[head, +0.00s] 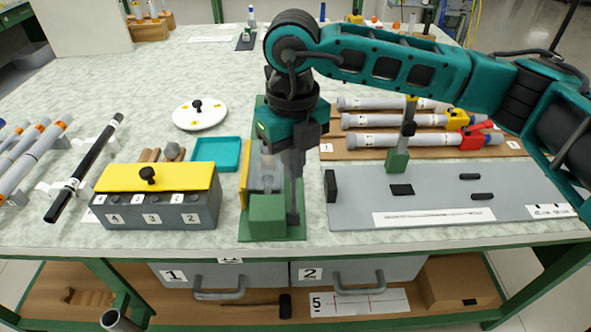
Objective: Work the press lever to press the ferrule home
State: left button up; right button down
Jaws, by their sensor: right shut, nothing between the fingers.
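The green press (268,217) stands at the front middle of the table, with a yellow plate on its left side and a clear, see-through part in its middle. A slim grey upright bar (294,195) at its right side may be the lever; I cannot tell for sure. My right gripper (292,158) points down over the top of the press, shut and empty, and covers its upper part. Whether it touches the lever is not clear. I cannot make out the ferrule. My left gripper is not in view.
Left of the press are a grey numbered box with a yellow lid (160,177) and a teal tray (215,153). Right are a grey board (440,190) with a green post and a wooden rack (350,154) of grey rods. The table behind left is mostly clear.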

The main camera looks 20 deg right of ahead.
jog(key=shift+s+a+b, duration=0.5)
jog(key=shift+s+a, duration=1.3)
jog(key=shift+s, duration=4.6)
notch_tip(320, 180, up, 8)
jog(key=p, duration=0.4)
jog(key=shift+p, duration=0.35)
